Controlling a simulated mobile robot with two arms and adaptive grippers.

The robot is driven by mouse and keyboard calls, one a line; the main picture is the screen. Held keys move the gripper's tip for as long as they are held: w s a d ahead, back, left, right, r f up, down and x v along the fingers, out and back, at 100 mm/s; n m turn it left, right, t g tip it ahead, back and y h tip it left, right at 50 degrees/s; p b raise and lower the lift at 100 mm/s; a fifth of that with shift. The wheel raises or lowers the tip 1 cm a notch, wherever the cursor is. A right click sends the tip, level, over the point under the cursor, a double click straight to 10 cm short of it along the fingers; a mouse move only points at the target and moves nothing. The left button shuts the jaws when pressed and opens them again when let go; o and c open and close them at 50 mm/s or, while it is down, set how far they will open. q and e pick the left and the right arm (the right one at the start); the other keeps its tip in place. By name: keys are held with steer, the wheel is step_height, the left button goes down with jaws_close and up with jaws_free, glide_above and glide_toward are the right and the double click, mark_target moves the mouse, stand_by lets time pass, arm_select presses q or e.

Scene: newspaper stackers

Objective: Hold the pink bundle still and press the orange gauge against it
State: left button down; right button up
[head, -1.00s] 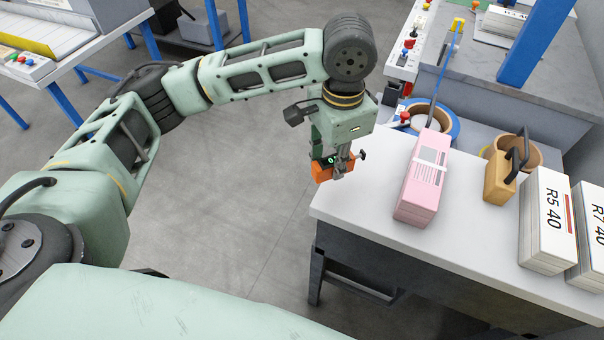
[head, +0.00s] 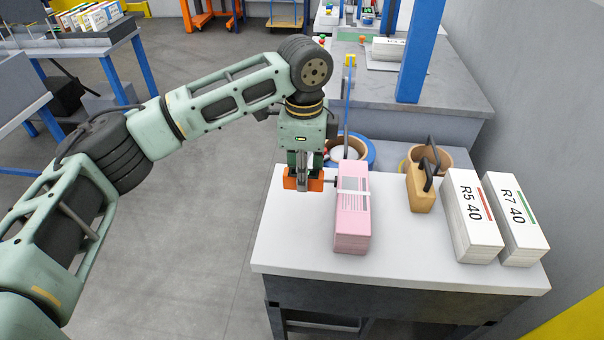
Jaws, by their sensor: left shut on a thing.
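The pink bundle (head: 352,222), with a white band around it, lies on the white tabletop (head: 295,240). My left gripper (head: 303,187) points down just left of the bundle's far half. It is shut on the orange gauge (head: 290,183), which shows on both sides of the fingers. A short dark tip on the gauge's right side points at the bundle's left side. I cannot tell whether it touches. My right gripper is not in view, and nothing is seen holding the bundle.
A tan block with a dark handle (head: 422,193) stands right of the bundle. Two white stacks, R5 40 (head: 470,225) and R7 40 (head: 515,222), stand further right. Tape rolls and a blue post (head: 420,50) are behind. The table's front left is clear.

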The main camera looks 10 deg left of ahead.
arm_select(q)
steer(key=shift+f, duration=3.4)
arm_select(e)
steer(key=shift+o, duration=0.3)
